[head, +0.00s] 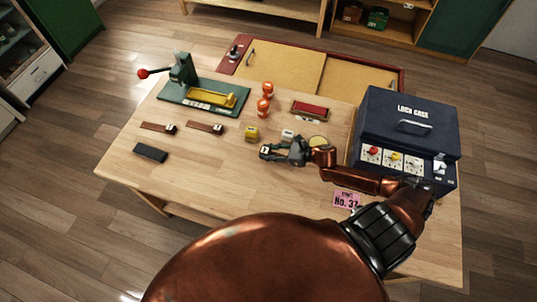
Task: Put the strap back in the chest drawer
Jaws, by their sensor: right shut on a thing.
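Two brown straps with dark buckled ends lie flat on the left part of the wooden table: one strap (155,127) further left, the other strap (203,126) right of it. My right gripper (266,151) is over the table's middle, its fingers pointing left, shut on a small pale thing that the fingers mostly hide; I cannot tell what it is. Both straps are apart from it. A dark blue lock case (412,112) with a top handle and coloured knobs on its front stands at the right. I cannot make out an open drawer. My left gripper is not in view.
A green press (186,75) with a red-knobbed lever stands at the back left. Two orange jars (267,88), a yellow block (251,134), a small white block (287,134), a dark red box (310,108) and a dark bar (150,152) lie about. The front-left table (200,180) is clear.

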